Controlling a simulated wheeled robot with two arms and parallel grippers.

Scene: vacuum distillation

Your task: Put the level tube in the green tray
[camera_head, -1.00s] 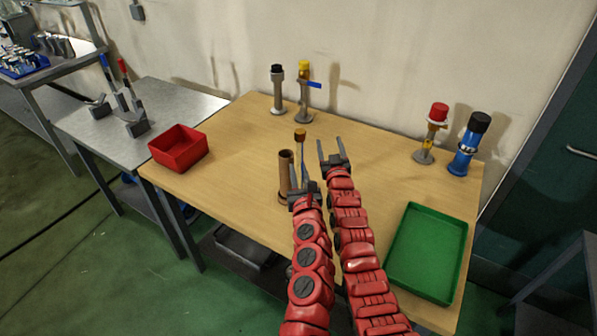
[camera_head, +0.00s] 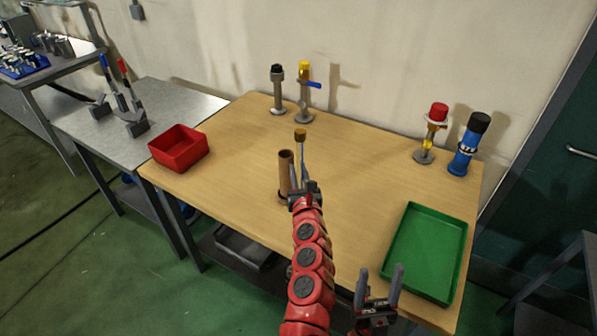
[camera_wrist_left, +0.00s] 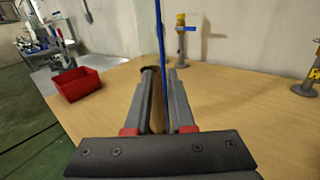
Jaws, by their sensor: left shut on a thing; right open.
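The level tube seems to be the thin blue rod with a brown-gold cap (camera_head: 300,135). It stands upright near the table's middle and also shows between the fingers in the left wrist view (camera_wrist_left: 161,45). My left gripper (camera_head: 298,180) is shut on it; the contact is partly hidden. A brown open-topped cylinder (camera_head: 286,163) stands just left of this gripper; its lower part is partly hidden. My right gripper (camera_head: 379,281) is open and empty at the table's front edge, left of the green tray. The green tray (camera_head: 398,245) lies empty at the table's right front.
A red bin (camera_head: 178,148) sits at the table's left edge. A black-topped fitting (camera_head: 278,95) and a yellow-topped valve (camera_head: 304,98) stand at the back. A red-topped valve (camera_head: 431,130) and a blue cylinder (camera_head: 465,148) stand back right. The table between rod and tray is clear.

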